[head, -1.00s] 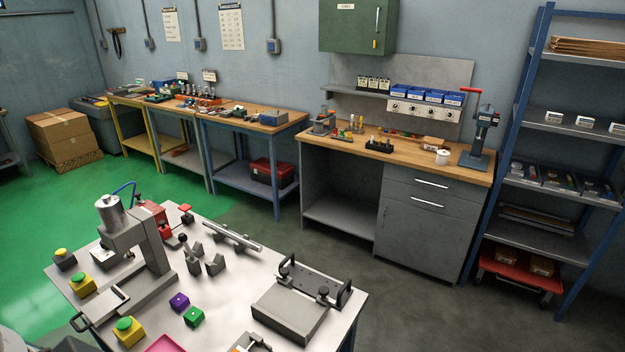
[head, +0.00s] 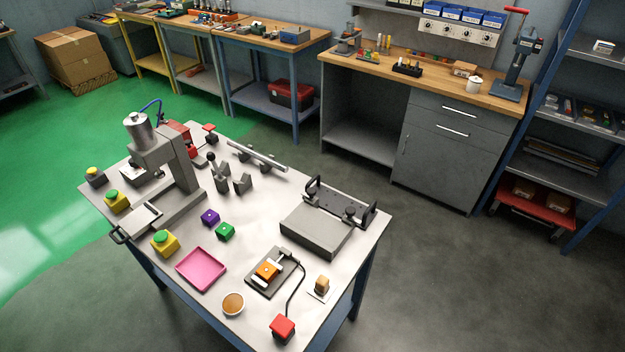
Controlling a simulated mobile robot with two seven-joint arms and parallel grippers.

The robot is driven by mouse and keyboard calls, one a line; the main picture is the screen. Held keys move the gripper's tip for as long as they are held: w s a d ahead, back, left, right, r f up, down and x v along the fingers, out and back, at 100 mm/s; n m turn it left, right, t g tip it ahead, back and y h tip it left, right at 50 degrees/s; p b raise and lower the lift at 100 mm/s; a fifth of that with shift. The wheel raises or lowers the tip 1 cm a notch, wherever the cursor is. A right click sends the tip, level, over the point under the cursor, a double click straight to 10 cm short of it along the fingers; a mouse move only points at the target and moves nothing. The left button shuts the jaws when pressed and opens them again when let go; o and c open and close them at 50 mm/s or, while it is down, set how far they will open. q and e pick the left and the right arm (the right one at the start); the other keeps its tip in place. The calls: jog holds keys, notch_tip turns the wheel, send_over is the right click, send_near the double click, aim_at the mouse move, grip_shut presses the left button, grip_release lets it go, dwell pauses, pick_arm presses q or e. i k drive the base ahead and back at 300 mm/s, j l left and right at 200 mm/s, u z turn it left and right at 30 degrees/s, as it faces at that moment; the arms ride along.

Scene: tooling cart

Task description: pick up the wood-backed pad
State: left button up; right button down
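A small tan wooden block (head: 322,284), which looks like the wood-backed pad, sits on a thin pale square near the front right part of the grey-topped table (head: 262,210). It is too small to make out its pad side. Neither of my grippers shows in the head view.
Left of the block is a black fixture (head: 262,284) holding an orange piece, its cable running to a red button box (head: 283,327). A round tan-filled dish (head: 233,303), pink tray (head: 201,267), grey plate fixture (head: 316,236) and press (head: 172,165) share the table.

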aim_at(322, 285)
jog(key=i+j, duration=0.1)
jog(key=k, duration=0.25)
jog(key=i, duration=0.4)
jog(key=l+u, duration=0.25)
jog(key=k+l+u, duration=0.25)
jog(key=l+u, duration=0.25)
jog(key=l, duration=0.2)
jog(key=k+j, duration=0.05)
